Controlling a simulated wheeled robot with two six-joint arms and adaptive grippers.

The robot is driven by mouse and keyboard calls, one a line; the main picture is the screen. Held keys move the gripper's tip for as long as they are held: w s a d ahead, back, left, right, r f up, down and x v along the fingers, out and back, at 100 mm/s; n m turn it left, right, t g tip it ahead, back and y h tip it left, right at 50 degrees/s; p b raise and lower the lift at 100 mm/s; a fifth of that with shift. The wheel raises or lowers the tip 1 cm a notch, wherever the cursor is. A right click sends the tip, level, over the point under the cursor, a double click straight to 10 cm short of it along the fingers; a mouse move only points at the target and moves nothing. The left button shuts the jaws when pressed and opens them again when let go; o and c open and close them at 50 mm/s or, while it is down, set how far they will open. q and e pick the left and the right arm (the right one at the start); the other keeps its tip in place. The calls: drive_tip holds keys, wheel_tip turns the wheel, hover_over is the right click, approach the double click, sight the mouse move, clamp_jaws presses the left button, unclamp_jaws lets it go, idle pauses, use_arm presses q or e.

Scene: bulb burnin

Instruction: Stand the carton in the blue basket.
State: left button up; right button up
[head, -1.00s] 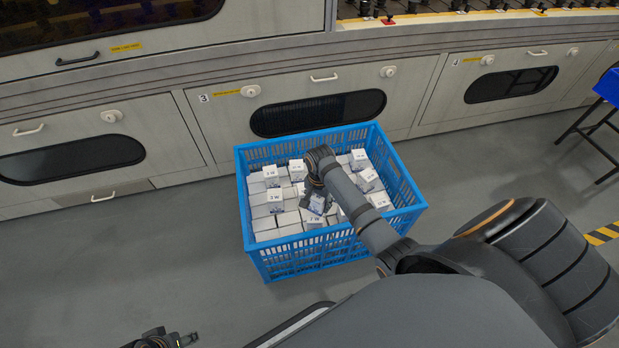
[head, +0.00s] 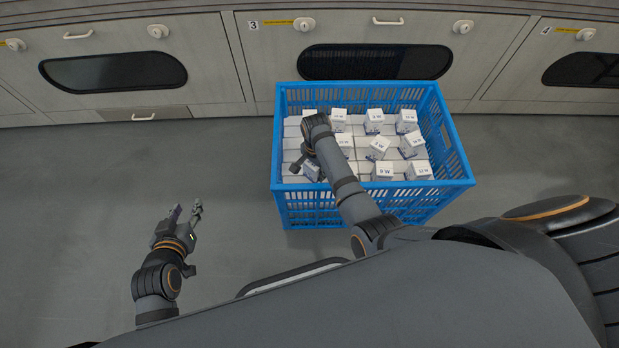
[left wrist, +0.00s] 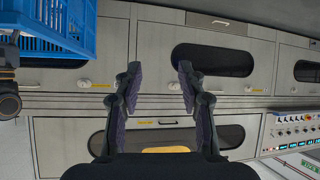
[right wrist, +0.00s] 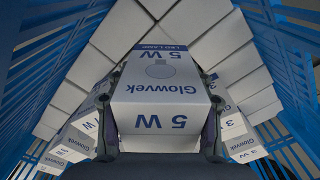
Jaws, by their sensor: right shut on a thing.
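The carton (right wrist: 163,80) is a white and blue box marked "Glowvek 5 W". My right gripper (right wrist: 164,125) is shut on it, a finger on each side. In the head view my right arm reaches into the blue basket (head: 453,187) at its left part, and the carton (head: 312,172) shows only partly below the gripper (head: 306,165). White carton tops lie beyond it in the right wrist view; whether it touches them I cannot tell. My left gripper (head: 186,214) is open and empty, left of the basket; its spread fingers show in the left wrist view (left wrist: 157,85).
Several other cartons stand on a white layer in the basket, such as an "8 W" one (head: 384,172) and a tilted one (head: 379,147). The basket's slatted walls rise around them. A grey cabinet (head: 210,50) runs behind. The floor (head: 80,200) to the left is clear.

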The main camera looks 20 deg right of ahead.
sight(310, 177)
drive_tip(key=shift+w+a+f+b, duration=0.15)
drive_tip(key=shift+a+f+b, duration=0.3)
drive_tip(key=shift+f, duration=0.25)
drive_tip(key=shift+a, duration=0.1)
drive_tip(key=shift+a+f+b, duration=0.3)
drive_tip(key=shift+f+b, duration=0.25)
drive_tip(key=shift+f, duration=0.35)
use_arm(q)
drive_tip(key=w+r+t, duration=0.2)
drive_tip(key=r+t, duration=0.4)
drive_tip(key=r, duration=0.8)
drive_tip(key=w+r+t+b, duration=0.1)
drive_tip(key=r+t, duration=0.6)
drive_tip(key=r, duration=0.7)
drive_tip(key=shift+w+a+m+h, duration=0.25)
drive_tip(key=shift+w+m+h, duration=0.05)
drive_tip(key=shift+w+m, duration=0.1)
use_arm(e)
drive_tip(key=shift+f, duration=0.95)
use_arm(q)
drive_tip(key=shift+t, duration=0.3)
use_arm(e)
drive_tip(key=o, duration=1.2)
drive_tip(key=shift+f, duration=0.1)
use_arm(q)
drive_tip(key=shift+s+r, duration=0.1)
drive_tip(key=shift+r, duration=0.05)
